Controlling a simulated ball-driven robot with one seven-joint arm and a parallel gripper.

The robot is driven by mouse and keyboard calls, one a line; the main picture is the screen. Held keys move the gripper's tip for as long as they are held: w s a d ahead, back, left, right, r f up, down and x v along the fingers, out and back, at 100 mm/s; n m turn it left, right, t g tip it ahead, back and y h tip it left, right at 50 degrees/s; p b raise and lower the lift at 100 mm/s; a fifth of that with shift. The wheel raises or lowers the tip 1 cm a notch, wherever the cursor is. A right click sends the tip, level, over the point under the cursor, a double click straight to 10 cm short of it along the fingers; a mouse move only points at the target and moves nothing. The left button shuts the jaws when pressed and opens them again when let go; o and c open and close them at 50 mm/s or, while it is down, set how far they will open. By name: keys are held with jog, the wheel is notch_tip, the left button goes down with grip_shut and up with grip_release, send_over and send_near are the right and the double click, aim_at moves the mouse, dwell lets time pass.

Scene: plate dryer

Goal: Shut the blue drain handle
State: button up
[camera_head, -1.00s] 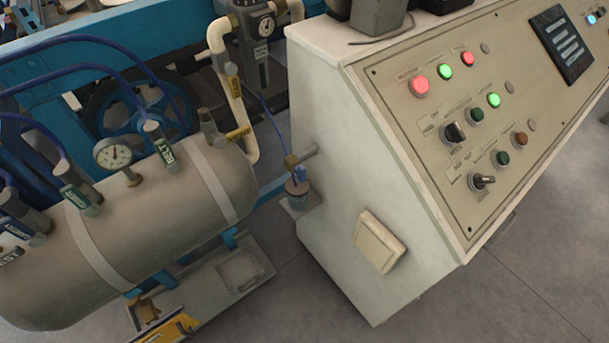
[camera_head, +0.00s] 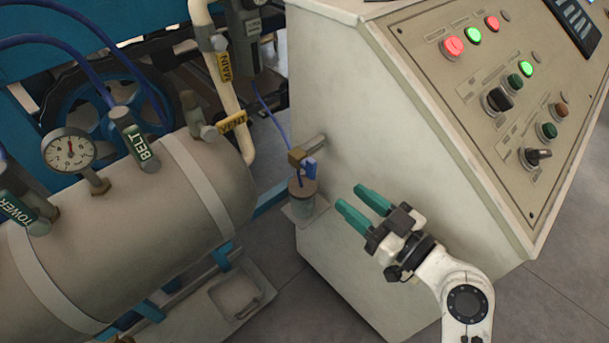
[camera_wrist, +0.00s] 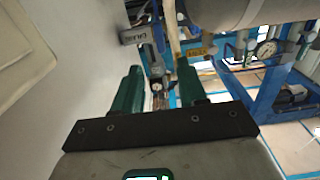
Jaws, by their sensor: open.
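The blue drain handle (camera_head: 310,168) is a small blue lever on a brass valve (camera_head: 296,157), which sits on a short pipe from the console's side wall. A clear-sided cup (camera_head: 301,190) is below it. My gripper (camera_head: 350,198) is open and empty, to the right of the handle and slightly lower in the head view, its green fingers pointing toward the valve. The fingers are apart from the handle. In the wrist view, my gripper (camera_wrist: 158,72) has its two fingers spread, with small fittings beyond them; I cannot clearly pick out the handle there.
The white console (camera_head: 400,150) stands close beside my gripper. A grey tank (camera_head: 120,230) with a gauge (camera_head: 70,150) and labelled valves is at the left. A beige pipe (camera_head: 228,90) rises behind the valve. Open floor (camera_head: 565,290) lies at the lower right.

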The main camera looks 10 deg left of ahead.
aim_at(315, 170)
jog(key=x, duration=1)
jog(key=shift+w+a+p, duration=0.1)
jog(key=shift+a+p, duration=0.05)
jog(key=shift+p, duration=0.2)
jog(key=shift+c, duration=0.3)
grip_shut()
